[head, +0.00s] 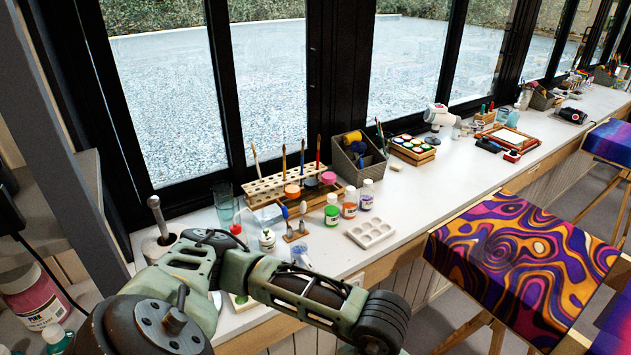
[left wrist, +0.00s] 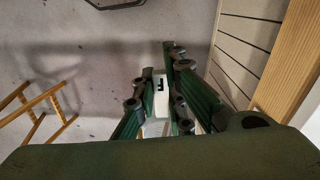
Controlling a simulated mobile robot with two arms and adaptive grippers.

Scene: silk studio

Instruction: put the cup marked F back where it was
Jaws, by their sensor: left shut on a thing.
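My left gripper (left wrist: 164,98) shows in the left wrist view with its dark green fingers shut on a white cup (left wrist: 157,78). A small black mark shows on the cup's white surface, turned on its side, and looks like the letter F. The fingers hide much of the cup. Below the cup and gripper I see the grey floor. In the head view my left arm reaches across the lower middle, but its gripper and the cup are out of the picture. My right gripper is in neither view.
The white counter (head: 440,185) runs along the windows. It carries a wooden brush rack (head: 265,190), paint bottles (head: 349,203), a white palette (head: 371,234) and a wooden paint tray (head: 413,150). A patterned canvas (head: 515,260) stands at right. A wooden stand (left wrist: 50,100) is on the floor.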

